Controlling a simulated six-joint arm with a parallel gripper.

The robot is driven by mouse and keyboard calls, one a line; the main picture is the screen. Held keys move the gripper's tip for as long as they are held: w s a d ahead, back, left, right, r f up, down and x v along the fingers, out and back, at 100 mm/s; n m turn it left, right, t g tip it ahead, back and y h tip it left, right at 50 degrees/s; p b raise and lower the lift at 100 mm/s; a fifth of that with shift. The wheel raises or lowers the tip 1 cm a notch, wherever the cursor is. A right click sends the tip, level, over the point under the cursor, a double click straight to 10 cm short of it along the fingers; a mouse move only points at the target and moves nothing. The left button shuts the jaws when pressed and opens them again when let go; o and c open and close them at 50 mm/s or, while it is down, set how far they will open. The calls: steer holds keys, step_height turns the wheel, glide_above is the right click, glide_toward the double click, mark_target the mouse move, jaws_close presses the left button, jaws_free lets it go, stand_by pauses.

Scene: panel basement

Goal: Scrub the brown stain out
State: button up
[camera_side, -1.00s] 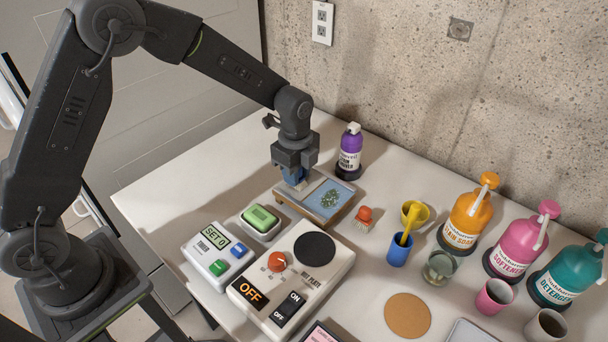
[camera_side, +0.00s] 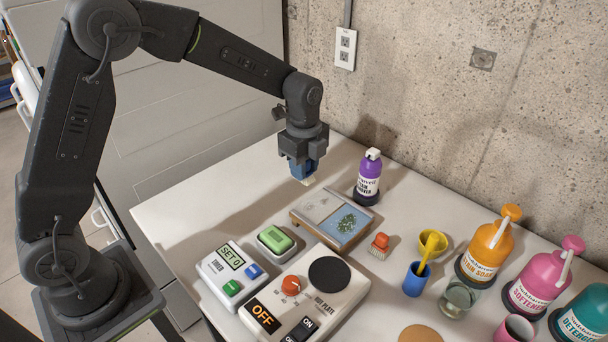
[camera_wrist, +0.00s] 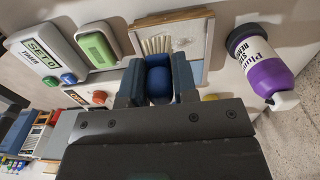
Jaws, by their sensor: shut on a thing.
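My gripper (camera_side: 304,164) is shut on a blue-handled brush (camera_wrist: 159,85). Its pale bristles point down (camera_side: 308,181) and also show in the wrist view. The brush hangs above the table, just behind and left of a wooden-framed board (camera_side: 300,224), apart from it. The board bears a light grey cloth patch (camera_side: 313,207) on the left and a blue patch (camera_side: 352,232) with a green stain (camera_side: 346,223) on the right. The grey patch shows only faint marks; I cannot make out a clear brown stain. In the wrist view, the brush partly covers the board.
A purple stain remover bottle (camera_side: 368,178) stands behind the board. A green sponge-like block (camera_side: 275,239), a timer (camera_side: 231,270) and a hot plate (camera_side: 290,310) reading OFF are in front.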

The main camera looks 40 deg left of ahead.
steer(key=shift+r, duration=0.8)
steer(key=shift+d, duration=0.1)
